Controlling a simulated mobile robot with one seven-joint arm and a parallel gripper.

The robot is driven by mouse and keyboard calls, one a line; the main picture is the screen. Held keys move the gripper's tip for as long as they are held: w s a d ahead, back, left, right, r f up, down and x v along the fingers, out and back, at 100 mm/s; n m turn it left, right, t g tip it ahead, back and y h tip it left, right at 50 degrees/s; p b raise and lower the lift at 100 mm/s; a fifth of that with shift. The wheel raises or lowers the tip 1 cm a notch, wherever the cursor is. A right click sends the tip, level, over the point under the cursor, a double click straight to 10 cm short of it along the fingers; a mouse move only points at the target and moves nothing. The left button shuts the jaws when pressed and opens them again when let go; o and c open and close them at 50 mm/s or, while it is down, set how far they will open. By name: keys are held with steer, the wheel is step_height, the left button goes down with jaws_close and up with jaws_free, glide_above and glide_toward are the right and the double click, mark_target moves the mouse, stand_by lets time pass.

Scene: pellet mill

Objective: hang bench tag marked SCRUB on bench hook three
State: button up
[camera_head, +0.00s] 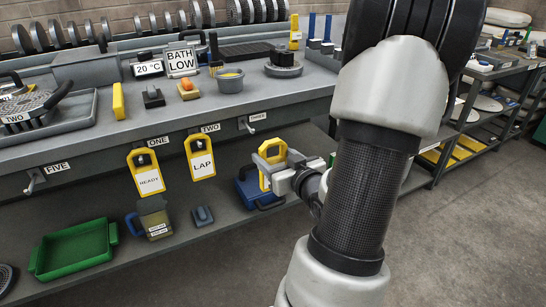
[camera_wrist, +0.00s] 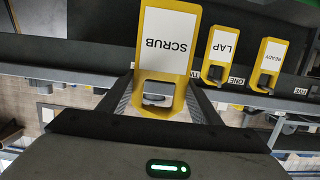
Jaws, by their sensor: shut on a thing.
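The yellow bench tag marked SCRUB (camera_wrist: 168,42) is held in my gripper (camera_wrist: 165,98). Its white label reads upside down in the wrist view, and the window near its end lies between my fingers. In the head view the tag (camera_head: 272,150) is upright in front of the bench, a little below and right of bench hook three (camera_head: 243,126). My gripper (camera_head: 276,178) reaches it from the right. The tag and the hook look apart. Hook three, beside the label THREE (camera_head: 258,117), is bare.
The READY tag (camera_head: 149,181) hangs under ONE and the LAP tag (camera_head: 202,166) under TWO, left of hook three. Hook five (camera_head: 33,183) is bare. A blue toolbox (camera_head: 248,190), a jug (camera_head: 156,223) and a green tray (camera_head: 75,250) stand on the lower shelf.

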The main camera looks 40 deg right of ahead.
mark_target(248, 128)
steer(key=shift+w+r+b+x, duration=0.1)
steer(key=shift+r+b+x, duration=0.4)
steer(key=shift+x, duration=2.25)
steer(key=shift+w+r+b+x, duration=0.1)
steer(key=shift+r+b+x, duration=0.4)
steer(key=shift+x, duration=2.3)
steer(key=shift+w+r+b+x, duration=0.1)
steer(key=shift+r+b+x, duration=0.4)
steer(key=shift+x, duration=2.25)
steer(key=shift+d, duration=0.1)
steer(key=shift+f, duration=0.15)
steer(key=shift+f+b, duration=1)
steer(key=shift+b, duration=0.05)
steer(key=shift+f, duration=0.4)
steer(key=o, duration=1.3)
